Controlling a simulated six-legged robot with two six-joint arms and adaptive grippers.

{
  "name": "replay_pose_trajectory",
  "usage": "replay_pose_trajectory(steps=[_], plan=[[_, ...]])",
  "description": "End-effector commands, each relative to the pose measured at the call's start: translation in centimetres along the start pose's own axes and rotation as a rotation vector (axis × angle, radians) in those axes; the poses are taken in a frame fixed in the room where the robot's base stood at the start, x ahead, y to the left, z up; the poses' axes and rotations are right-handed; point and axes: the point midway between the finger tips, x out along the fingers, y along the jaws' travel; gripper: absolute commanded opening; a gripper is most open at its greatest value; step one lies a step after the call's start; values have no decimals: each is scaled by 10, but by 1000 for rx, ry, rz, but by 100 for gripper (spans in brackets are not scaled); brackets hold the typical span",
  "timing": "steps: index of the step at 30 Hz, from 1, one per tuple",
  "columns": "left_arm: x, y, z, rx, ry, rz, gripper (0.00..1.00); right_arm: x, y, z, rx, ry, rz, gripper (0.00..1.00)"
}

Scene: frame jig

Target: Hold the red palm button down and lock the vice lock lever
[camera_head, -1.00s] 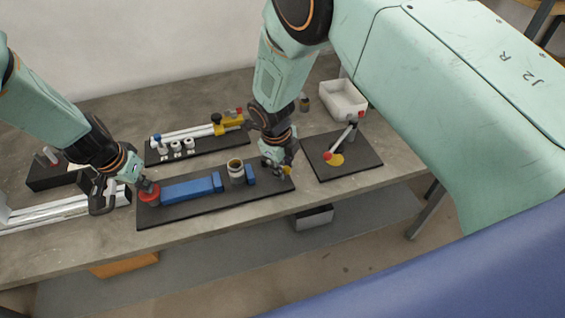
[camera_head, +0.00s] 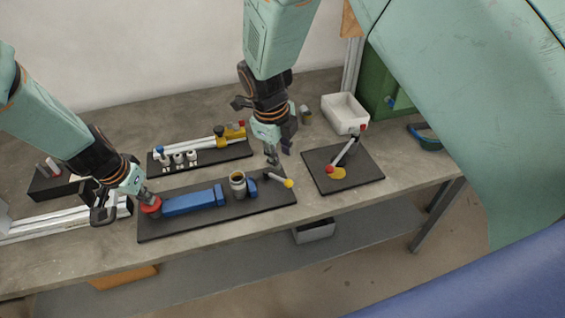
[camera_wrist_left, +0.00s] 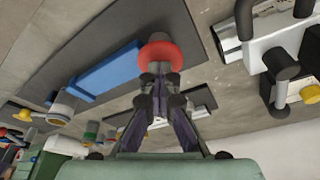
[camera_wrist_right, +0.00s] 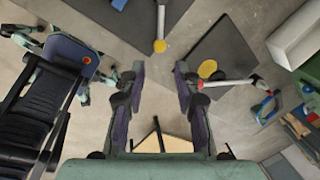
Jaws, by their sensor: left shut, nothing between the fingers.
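The red palm button (camera_head: 151,206) sits at the left end of a black base plate (camera_head: 215,223). My left gripper (camera_head: 145,192) is shut, its fingertips against the button top; in the left wrist view the tips (camera_wrist_left: 160,72) meet the red button (camera_wrist_left: 163,50). The blue vice (camera_head: 194,203) and a metal cylinder (camera_head: 238,187) stand on the same plate. The lock lever (camera_head: 275,178), with a yellow knob, points right at the plate's right end. My right gripper (camera_head: 279,153) is open and empty above and behind it; the knob (camera_wrist_right: 160,46) shows beyond its fingers.
A separate black plate (camera_head: 364,175) to the right carries a red-knobbed lever (camera_head: 345,154). A white bin (camera_head: 343,113) stands behind it. A rack of white and yellow parts (camera_head: 205,150) lies behind the vice plate. The table's front edge is close to the vice plate.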

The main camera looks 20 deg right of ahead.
Motion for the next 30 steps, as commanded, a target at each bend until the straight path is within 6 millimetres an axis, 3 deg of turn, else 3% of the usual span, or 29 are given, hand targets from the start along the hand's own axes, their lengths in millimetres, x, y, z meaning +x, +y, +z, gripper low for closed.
replay_pose_trajectory(steps=[1,13,19,24,30], plan=[[6,4,8,-2,-18,10,0,-4,0,0,0,0,-1,32],[6,4,9,-1,-18,11,0,-10,1,-1,0,1,1,31],[6,4,9,-1,-18,11,0,9,7,-8,-6,25,28,14],[6,4,9,-1,-18,11,0,26,-4,-4,-312,38,8,0],[6,4,8,-1,-18,11,0,34,-18,1,-721,52,-24,0]])
